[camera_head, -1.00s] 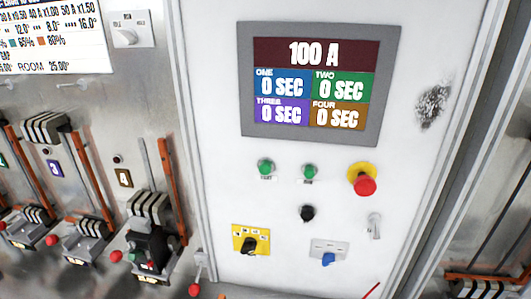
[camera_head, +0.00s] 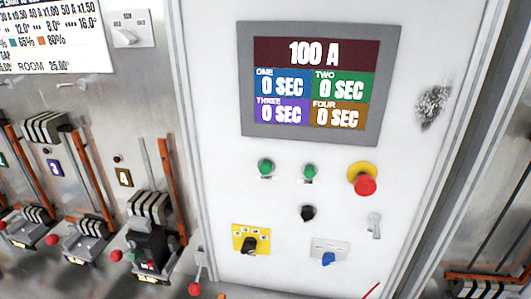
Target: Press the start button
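Two green push buttons sit side by side on the white control panel (camera_head: 225,190). The left green button (camera_head: 265,167) and the right green button (camera_head: 310,172) each have a small label below, too blurred to read with certainty. I cannot tell from the labels which one is the start button. Nothing covers either button. The display (camera_head: 320,87) above them reads 100 A, with ONE, TWO, THREE and FOUR each at 0 SEC. Neither of my grippers is in view.
A red emergency stop (camera_head: 365,184) on a yellow base is right of the buttons. Below are a black knob (camera_head: 307,213), a key switch (camera_head: 375,226), a yellow-plated selector (camera_head: 250,240) and a blue selector (camera_head: 328,259). Breaker bays (camera_head: 148,240) stand at left.

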